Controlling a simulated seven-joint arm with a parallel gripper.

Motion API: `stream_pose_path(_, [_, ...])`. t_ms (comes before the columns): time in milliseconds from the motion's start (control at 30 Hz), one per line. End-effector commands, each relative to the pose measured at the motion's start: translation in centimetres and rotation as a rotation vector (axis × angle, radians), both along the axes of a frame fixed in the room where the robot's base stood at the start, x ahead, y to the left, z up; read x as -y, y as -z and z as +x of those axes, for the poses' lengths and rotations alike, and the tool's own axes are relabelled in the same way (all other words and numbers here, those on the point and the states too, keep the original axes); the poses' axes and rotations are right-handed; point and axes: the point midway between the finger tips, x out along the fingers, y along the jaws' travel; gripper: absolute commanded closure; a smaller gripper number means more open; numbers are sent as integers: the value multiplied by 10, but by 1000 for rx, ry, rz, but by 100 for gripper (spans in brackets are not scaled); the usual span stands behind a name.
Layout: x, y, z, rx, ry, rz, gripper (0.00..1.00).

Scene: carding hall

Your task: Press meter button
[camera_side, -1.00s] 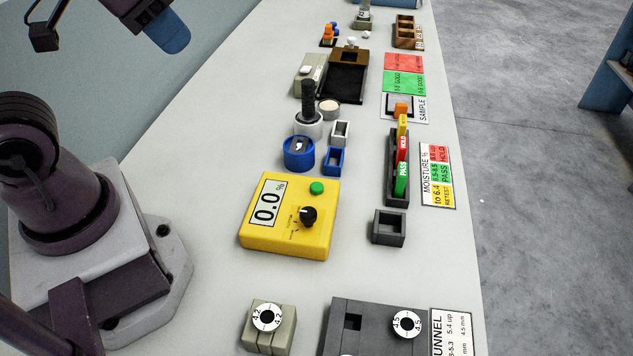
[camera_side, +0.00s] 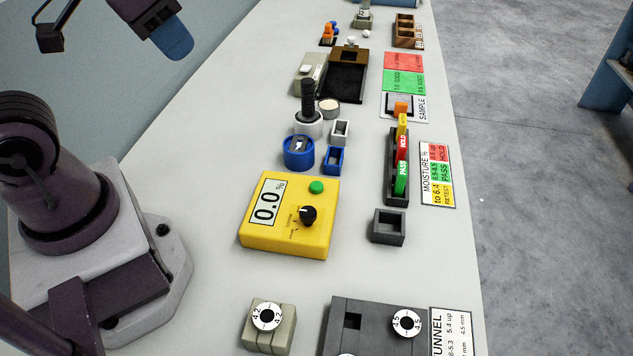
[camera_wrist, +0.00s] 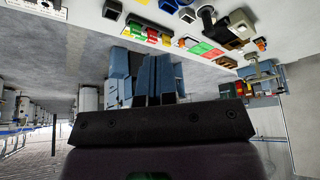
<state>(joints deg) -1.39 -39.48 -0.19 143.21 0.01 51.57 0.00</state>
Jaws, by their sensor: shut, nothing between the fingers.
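The yellow meter (camera_side: 290,216) lies on the bench in the side view, its display reading 0.0 %. A round green button (camera_side: 316,187) sits near its upper right corner, with a black dial (camera_side: 308,215) below it. Nothing touches the button. My gripper (camera_side: 177,44) is at the upper left of the side view, well apart from the meter, with its blue fingers together and empty. In the wrist view the blue fingers (camera_wrist: 154,62) point up the picture.
Blue cup (camera_side: 298,153), small blue square holder (camera_side: 333,160) and black-handled tool (camera_side: 308,105) stand just beyond the meter. A dark grey square holder (camera_side: 388,227) and a rack of coloured tags (camera_side: 391,195) are to its right. Bare bench lies left of the meter.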

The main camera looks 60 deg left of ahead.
Motion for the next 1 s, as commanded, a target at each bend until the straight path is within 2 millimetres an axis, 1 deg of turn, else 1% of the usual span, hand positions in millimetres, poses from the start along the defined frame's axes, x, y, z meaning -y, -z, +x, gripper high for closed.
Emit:
stream_pose_path(33, [-2,9,3,-48,-9,4,100])
stream_pose_path(133, [-10,29,10,-136,-14,39,100])
stream_pose_path(233, [-22,50,25,-185,-27,90,100])
stream_pose_path(433, [-43,93,63,-184,-58,162,100])
stream_pose_path(533, [-48,118,83,-151,-62,167,100])
stream_pose_path(600, [-48,136,97,-118,-58,149,100])
stream_pose_path(667, [-44,152,109,-84,-53,117,100])
stream_pose_path(733, [-36,171,123,-38,-43,56,100])
stream_pose_path(833, [-16,192,140,32,-27,-75,100])
stream_pose_path(933, [6,199,152,93,-15,-220,100])
stream_pose_path(1000, [22,196,159,135,-8,-315,100])
